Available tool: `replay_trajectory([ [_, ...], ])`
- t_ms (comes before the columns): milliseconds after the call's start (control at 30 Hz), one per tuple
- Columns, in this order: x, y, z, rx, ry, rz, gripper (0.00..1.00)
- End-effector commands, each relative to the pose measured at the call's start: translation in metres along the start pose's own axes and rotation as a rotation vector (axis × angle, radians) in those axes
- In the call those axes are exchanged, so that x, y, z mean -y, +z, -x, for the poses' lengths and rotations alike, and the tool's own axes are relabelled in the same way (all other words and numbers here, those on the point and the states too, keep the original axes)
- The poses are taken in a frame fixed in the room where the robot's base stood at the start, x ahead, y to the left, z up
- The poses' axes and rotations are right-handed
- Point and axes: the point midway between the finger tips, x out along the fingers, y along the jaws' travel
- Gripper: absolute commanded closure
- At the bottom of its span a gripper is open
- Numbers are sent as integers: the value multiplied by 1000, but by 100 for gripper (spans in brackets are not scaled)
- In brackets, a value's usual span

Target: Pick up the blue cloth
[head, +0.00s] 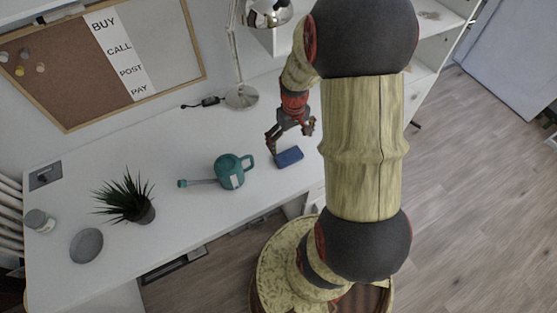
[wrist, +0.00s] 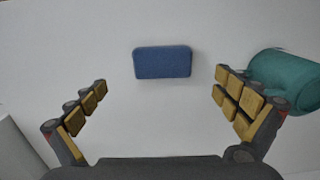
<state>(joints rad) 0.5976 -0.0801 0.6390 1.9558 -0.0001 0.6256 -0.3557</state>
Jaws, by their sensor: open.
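The blue cloth (head: 289,158) is a small, flat, folded block lying on the white desk, to the right of the teal watering can. My gripper (head: 290,140) hangs over the desk close to the cloth, with its fingers spread. In the wrist view the cloth (wrist: 162,62) lies beyond the fingertips, roughly centred between the two fingers. My gripper (wrist: 160,83) is open there and nothing is between its pads. The whole top of the cloth shows in the wrist view. I cannot tell the exact height of the fingers above the desk.
The teal watering can (head: 230,172) stands left of the cloth; its body (wrist: 285,80) shows beside the right finger in the wrist view. A lamp (head: 242,97) stands behind. A potted plant (head: 137,205), grey disc (head: 87,245) and jar (head: 38,221) are farther left. The desk's front edge is near.

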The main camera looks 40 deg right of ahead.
Motion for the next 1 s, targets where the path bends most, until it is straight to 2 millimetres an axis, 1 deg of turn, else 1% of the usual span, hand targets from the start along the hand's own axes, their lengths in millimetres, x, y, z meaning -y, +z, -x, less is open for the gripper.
replay_trajectory([
  [200,1,1,-23,4,-1,7,0],
  [367,2,0,-33,1,-1,7,0],
  [467,3,-1,-45,3,-1,8,0],
  [600,5,-2,-67,4,-1,7,0],
  [700,5,-2,-77,4,-1,6,0],
  [933,4,-2,-76,1,0,6,0],
  [1000,4,-2,-76,1,0,6,3],
])
